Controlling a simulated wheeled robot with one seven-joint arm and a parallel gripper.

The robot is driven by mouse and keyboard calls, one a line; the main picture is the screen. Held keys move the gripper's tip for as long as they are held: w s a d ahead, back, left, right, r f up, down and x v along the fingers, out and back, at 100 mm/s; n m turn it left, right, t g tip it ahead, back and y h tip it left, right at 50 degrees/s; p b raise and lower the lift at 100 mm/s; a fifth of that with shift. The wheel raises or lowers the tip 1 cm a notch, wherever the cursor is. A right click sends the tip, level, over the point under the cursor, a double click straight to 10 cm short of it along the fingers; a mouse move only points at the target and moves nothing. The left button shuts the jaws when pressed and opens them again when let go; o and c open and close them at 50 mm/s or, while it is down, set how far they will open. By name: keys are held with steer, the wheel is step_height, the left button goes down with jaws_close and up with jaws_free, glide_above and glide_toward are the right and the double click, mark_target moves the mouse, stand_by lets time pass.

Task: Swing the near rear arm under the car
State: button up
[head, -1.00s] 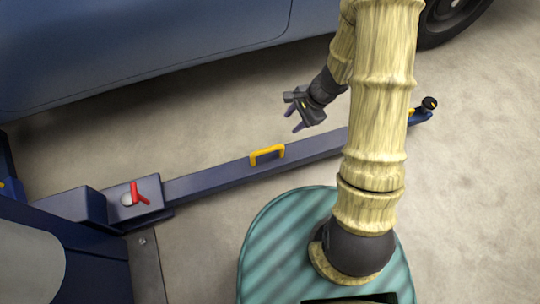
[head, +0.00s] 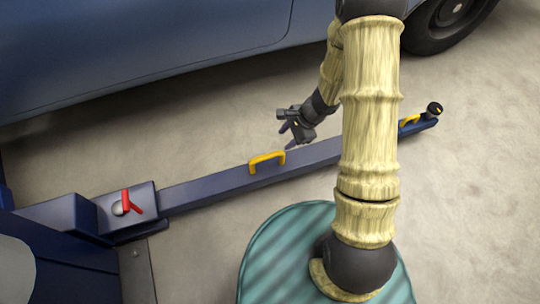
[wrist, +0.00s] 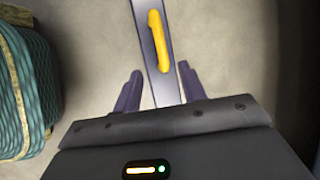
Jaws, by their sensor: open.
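The lift arm is a long dark blue beam (head: 218,183) low over the floor, running from the hinge block at left to a black round pad (head: 434,108) at its right end. A yellow handle (head: 266,162) stands on its middle, and it also shows in the wrist view (wrist: 158,41). A second yellow handle (head: 409,121) is near the pad. The blue car (head: 150,38) is beyond the beam. My gripper (head: 289,140) is open and empty, above and just right of the middle handle. In the wrist view its fingers (wrist: 158,88) straddle the beam's line, with the handle ahead.
A red lever (head: 131,203) sits on the hinge block (head: 128,222), joined to the blue lift post base at lower left. The car's wheel (head: 449,20) is at top right. Bare concrete floor (head: 75,172) lies clear between beam and car.

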mark_target(269, 155)
steer(key=b+x, duration=0.6)
steer(key=x, duration=0.7)
steer(key=shift+f+b, duration=0.2)
steer(key=shift+b, duration=0.2)
jaws_close()
